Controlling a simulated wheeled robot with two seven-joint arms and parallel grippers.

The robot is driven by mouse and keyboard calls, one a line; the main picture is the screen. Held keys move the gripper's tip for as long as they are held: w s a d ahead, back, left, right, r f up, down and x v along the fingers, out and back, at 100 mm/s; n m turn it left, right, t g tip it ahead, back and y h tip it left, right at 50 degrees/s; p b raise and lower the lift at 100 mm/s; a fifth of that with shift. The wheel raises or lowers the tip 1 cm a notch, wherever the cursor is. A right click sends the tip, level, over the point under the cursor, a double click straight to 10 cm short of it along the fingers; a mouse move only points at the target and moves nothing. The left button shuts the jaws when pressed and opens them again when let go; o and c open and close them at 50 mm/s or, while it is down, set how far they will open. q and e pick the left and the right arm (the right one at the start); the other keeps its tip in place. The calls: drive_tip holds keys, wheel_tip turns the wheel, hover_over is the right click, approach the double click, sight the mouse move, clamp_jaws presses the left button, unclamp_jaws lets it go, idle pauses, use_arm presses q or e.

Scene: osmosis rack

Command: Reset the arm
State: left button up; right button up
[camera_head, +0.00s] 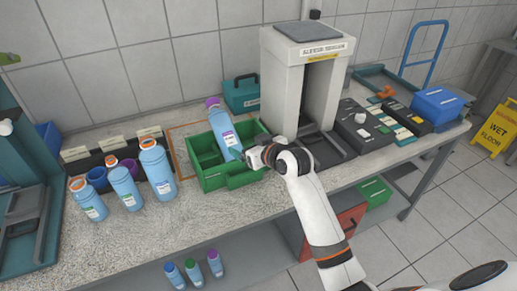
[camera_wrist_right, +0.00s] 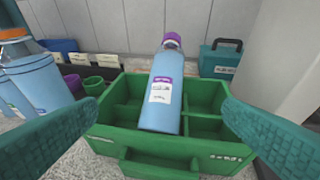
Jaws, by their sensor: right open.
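My right arm reaches in from the lower right in the head view. Its gripper (camera_head: 250,157) is at the right front side of a green divided crate (camera_head: 212,181). In the right wrist view the two teal fingers (camera_wrist_right: 160,130) are wide apart with nothing between them at the tips. A blue bottle with a purple cap (camera_head: 222,128) leans tilted in the crate. It also shows in the right wrist view (camera_wrist_right: 162,90), beyond and between the fingers, not touched by them as far as I can see. My left gripper is not in view.
Several orange-capped blue bottles (camera_head: 157,170) stand left of the crate. A grey scanner arch (camera_head: 278,85) stands close on the right, with a teal case (camera_head: 241,95) behind. A blue bin (camera_head: 437,104) sits at the counter's right end. Small bottles (camera_head: 194,272) stand on the lower shelf.

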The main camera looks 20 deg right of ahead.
drive_tip(key=s+f+g+h, duration=0.1)
drive_tip(key=s+f+g, duration=0.3)
drive_tip(key=s, duration=0.8)
drive_tip(key=s+f+g+h, duration=0.15)
drive_tip(key=s+f, duration=0.45)
drive_tip(key=s, duration=0.7)
drive_tip(key=s+f+g, duration=0.4)
drive_tip(key=s+f, duration=0.1)
drive_tip(key=s, duration=0.7)
wheel_tip(320, 180, down, 26)
drive_tip(key=s+g, duration=0.1)
drive_tip(key=s+d+f+g, duration=0.1)
drive_tip(key=s+d+f, duration=0.1)
drive_tip(key=s+f, duration=1.2)
drive_tip(key=shift+s+f, duration=0.4)
drive_tip(key=shift+s, duration=0.8)
drive_tip(key=shift+g+h, duration=0.25)
